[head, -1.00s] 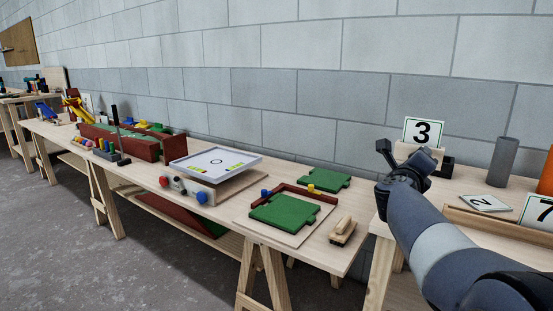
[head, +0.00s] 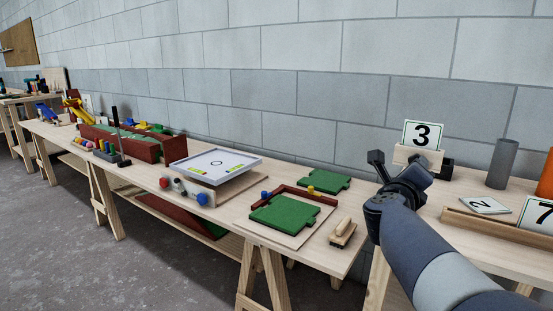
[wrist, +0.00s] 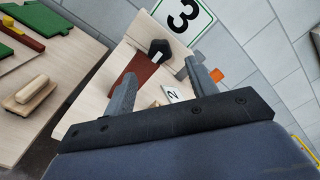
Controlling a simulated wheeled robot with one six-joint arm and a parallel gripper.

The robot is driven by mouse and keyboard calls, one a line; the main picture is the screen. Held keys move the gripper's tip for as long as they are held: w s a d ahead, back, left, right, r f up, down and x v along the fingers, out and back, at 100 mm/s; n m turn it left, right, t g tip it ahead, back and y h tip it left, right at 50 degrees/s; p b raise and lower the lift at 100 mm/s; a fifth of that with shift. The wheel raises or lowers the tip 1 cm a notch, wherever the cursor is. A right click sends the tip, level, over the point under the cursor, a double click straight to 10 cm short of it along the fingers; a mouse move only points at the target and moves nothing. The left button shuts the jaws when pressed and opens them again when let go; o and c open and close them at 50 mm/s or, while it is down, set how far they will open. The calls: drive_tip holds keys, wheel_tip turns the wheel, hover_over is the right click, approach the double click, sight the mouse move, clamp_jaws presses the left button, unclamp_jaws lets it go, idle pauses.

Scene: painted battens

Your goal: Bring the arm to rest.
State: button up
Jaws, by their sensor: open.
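My gripper (head: 396,167) is at the right in the head view, raised in front of the right-hand table, with the number 3 card (head: 423,135) just behind it. In the wrist view its two fingers (wrist: 158,85) stand apart with nothing held between them. Past the fingers the wrist view shows the tabletop, a brown-red piece, a dark block and the number 3 card (wrist: 183,16). My arm reaches up from the lower right of the head view.
The right-hand table also bears a grey cylinder (head: 502,163), an orange cylinder (head: 546,175), a number 2 card (head: 484,205) and a number 7 card (head: 540,215). A block wall stands behind.

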drive_tip(key=w+d+n+p, duration=0.1)
drive_tip(key=n+p, duration=0.1)
drive_tip(key=n, duration=0.5)
drive_tip(key=w+d+n+p, duration=0.1)
drive_tip(key=w+n+p, duration=0.1)
drive_tip(key=n, duration=0.6)
drive_tip(key=w+d+n+p, duration=0.1)
drive_tip(key=n+p, duration=0.3)
drive_tip(key=n, duration=0.4)
drive_tip(key=shift+w+d+r, duration=0.1)
drive_tip(key=shift+w+d, duration=0.05)
drive_tip(key=shift+w, duration=0.3)
